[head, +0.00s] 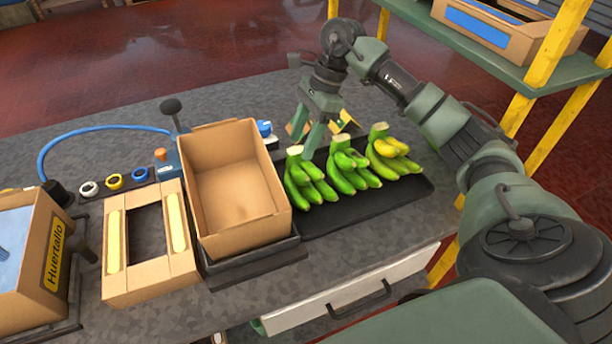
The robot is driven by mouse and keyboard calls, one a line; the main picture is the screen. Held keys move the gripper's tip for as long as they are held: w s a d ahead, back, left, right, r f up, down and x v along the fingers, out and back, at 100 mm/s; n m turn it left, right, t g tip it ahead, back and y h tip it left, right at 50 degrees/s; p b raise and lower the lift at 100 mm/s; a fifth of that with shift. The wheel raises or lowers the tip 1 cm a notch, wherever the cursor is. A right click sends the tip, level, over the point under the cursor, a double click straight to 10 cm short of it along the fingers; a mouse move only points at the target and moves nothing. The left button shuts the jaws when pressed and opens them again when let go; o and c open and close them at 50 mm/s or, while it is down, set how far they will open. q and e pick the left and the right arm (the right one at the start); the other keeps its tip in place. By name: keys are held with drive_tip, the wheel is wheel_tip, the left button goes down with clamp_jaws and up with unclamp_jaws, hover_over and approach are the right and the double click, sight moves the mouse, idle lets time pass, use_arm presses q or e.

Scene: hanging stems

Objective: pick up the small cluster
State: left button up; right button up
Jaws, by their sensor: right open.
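Three banana clusters lie side by side on a black tray (395,197). The left cluster (308,183) and the middle cluster (350,170) are green. The right cluster (393,156) is green with yellow fruit on top. They look close in size, so I cannot tell surely which is the small cluster. My right gripper (307,139) is open and points down, just behind and above the left and middle clusters. Nothing shows between its fingers. My left gripper is not in view.
An open, empty cardboard box (233,190) stands left of the tray. A cardboard frame (148,240) lies further left, beside a labelled box (38,255). A blue hose (95,130) curves behind them. A shelf (510,70) with yellow posts stands at the right.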

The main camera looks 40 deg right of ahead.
drive_tip(key=shift+a+f, duration=0.25)
drive_tip(key=shift+f, duration=0.3)
clamp_jaws()
drive_tip(key=shift+w+r, duration=0.1)
wheel_tip(320, 180, up, 20)
idle(0.3)
